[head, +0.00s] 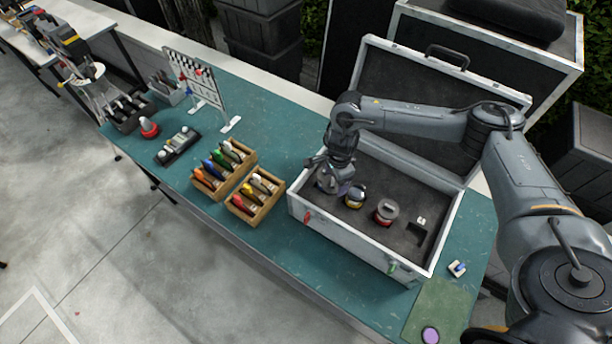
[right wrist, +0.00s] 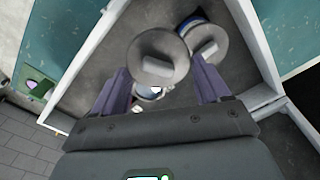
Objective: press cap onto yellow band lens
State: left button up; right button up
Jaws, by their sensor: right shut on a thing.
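My right gripper (head: 330,188) reaches down into the left part of the open case. In the right wrist view its two purple fingers (right wrist: 160,72) are shut on a round grey cap (right wrist: 160,57) with a raised grip. The yellow band lens (head: 355,197) stands upright in the case, just right of the gripper in the head view. A red band lens (head: 385,214) with a grey cap on top stands farther right. My left gripper is not in view.
The case (head: 350,243) has low walls around the lenses and a raised lid behind. Two wooden trays (head: 240,212) of coloured-handled items stand to its left. A green mat (head: 445,308) with a purple disc (head: 430,335) lies at the front right. Green tabletop is clear in front of the case.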

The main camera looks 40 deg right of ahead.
jog(key=p, duration=0.2)
send_near(360, 191)
jog(key=shift+w+a+f+n, duration=0.1)
jog(key=shift+w+f+n, duration=0.1)
jog(key=shift+n, duration=0.1)
jog(key=shift+s+f, duration=0.1)
jog(key=shift+f, duration=0.15)
jog(key=shift+f+b, duration=0.95)
jog(key=shift+f, duration=0.55)
pick_arm(q)
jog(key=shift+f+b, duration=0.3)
jog(key=shift+b, duration=0.65)
pick_arm(e)
jog(key=shift+f, duration=1.05)
pick_arm(q)
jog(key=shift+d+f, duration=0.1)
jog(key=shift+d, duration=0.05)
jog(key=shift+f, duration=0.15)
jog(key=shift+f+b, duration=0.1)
jog(key=shift+b, duration=0.25)
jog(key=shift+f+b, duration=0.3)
pick_arm(e)
jog(key=shift+f, duration=0.3)
